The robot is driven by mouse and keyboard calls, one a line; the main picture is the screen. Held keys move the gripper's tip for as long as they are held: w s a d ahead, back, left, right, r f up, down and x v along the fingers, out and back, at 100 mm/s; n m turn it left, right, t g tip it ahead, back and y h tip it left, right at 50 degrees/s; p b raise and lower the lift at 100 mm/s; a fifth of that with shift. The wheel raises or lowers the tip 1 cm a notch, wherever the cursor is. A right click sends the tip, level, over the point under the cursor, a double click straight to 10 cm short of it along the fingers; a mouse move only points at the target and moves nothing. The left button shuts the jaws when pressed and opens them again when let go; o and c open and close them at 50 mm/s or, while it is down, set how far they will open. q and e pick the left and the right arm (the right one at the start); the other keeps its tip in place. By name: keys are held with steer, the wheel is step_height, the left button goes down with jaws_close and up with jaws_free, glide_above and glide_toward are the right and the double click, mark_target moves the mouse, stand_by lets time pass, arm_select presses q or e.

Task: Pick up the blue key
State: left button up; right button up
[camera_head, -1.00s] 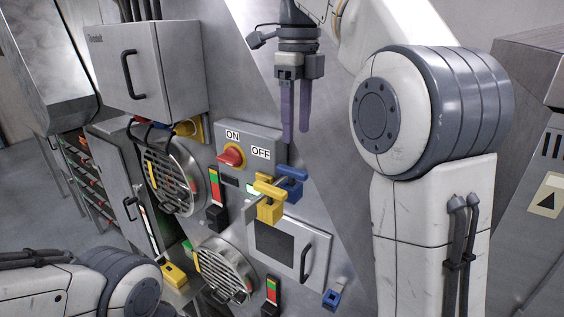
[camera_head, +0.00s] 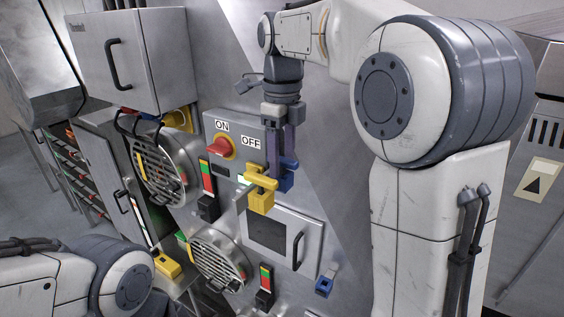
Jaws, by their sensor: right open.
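The blue key (camera_head: 287,178) stands upright just behind and to the right of the yellow key (camera_head: 262,190), which partly hides it. Both are on the machine front, right of the red ON/OFF switch. My right gripper (camera_head: 281,158) points down with two purple fingers, slightly apart. Its fingertips are at the top of the blue key and overlap it in the picture; I cannot tell whether they touch it. Nothing is clearly gripped. My left arm shows at the bottom left, but its gripper is out of view.
The red ON/OFF switch (camera_head: 222,149) is left of the gripper. A hatch with a dark window (camera_head: 268,234) lies below the keys, with a small blue fitting (camera_head: 325,282) to its right. Round vents (camera_head: 222,258) and a grey cabinet (camera_head: 128,62) are to the left.

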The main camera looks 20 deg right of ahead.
mark_target(286, 158)
jaws_close()
steer(key=shift+r, duration=0.1)
steer(key=shift+r, duration=0.55)
steer(key=r, duration=0.1)
steer(key=r+b, duration=0.1)
steer(key=r, duration=0.1)
steer(key=shift+s+d+r, duration=0.1)
steer(key=shift+s+d, duration=0.1)
steer(key=shift+d, duration=0.2)
steer(key=s+d+r+p, duration=0.3)
steer(key=s+d+r, duration=0.3)
steer(key=r, duration=0.5)
steer(key=shift+s+d, duration=0.35)
steer(key=shift+d, duration=0.9)
